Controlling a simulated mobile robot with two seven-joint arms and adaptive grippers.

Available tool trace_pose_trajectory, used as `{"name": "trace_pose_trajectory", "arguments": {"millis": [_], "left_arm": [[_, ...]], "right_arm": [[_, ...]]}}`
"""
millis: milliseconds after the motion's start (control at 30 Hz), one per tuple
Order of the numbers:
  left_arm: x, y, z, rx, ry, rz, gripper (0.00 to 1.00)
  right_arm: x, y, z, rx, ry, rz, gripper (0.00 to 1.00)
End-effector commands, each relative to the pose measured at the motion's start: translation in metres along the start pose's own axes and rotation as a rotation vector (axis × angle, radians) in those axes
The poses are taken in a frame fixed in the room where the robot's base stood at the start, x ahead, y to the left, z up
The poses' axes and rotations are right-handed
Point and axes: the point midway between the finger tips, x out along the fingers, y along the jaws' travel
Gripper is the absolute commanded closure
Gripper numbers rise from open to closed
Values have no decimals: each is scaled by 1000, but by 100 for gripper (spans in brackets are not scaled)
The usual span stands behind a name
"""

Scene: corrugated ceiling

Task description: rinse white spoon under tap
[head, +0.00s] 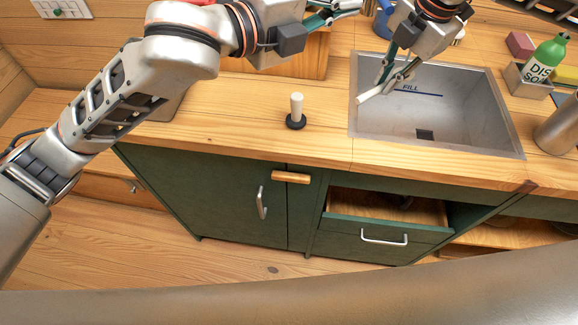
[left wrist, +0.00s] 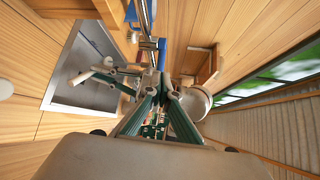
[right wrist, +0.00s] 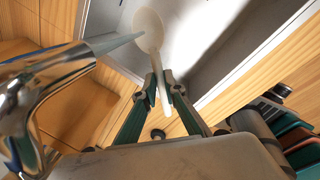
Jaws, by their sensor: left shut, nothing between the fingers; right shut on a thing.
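My right gripper (head: 398,78) is over the left part of the sink (head: 480,112), shut on the handle of the white spoon (head: 370,96). In the right wrist view the spoon's bowl (right wrist: 149,32) points away from the fingers (right wrist: 163,85). A pale blue stream (right wrist: 115,42) runs from the chrome tap (right wrist: 25,95) to the bowl. My left gripper (head: 338,12) is shut and empty, behind and left of the sink. In the left wrist view its fingers (left wrist: 160,85) are near a blue part (left wrist: 161,55) beside a chrome pipe; I cannot tell whether they touch.
A white-handled piece with a black base (head: 296,108) stands on the counter left of the sink. A green soap bottle (head: 545,58) stands in a caddy at the right, near a metal cylinder (head: 560,125). A drawer (head: 388,212) is open below the counter.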

Motion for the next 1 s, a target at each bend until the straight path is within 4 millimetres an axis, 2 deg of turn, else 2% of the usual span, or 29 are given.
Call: {"name": "trace_pose_trajectory", "arguments": {"millis": [233,533,1000], "left_arm": [[-47,1,1,2,-2,1,100],[-36,35,-22,-343,84,-74,100],[-39,81,-49,-849,186,-200,100]], "right_arm": [[1,-1,2,5,-1,-3,100],[2,-1,2,8,-2,-4,100],[2,-1,2,8,-2,-4,100]]}}
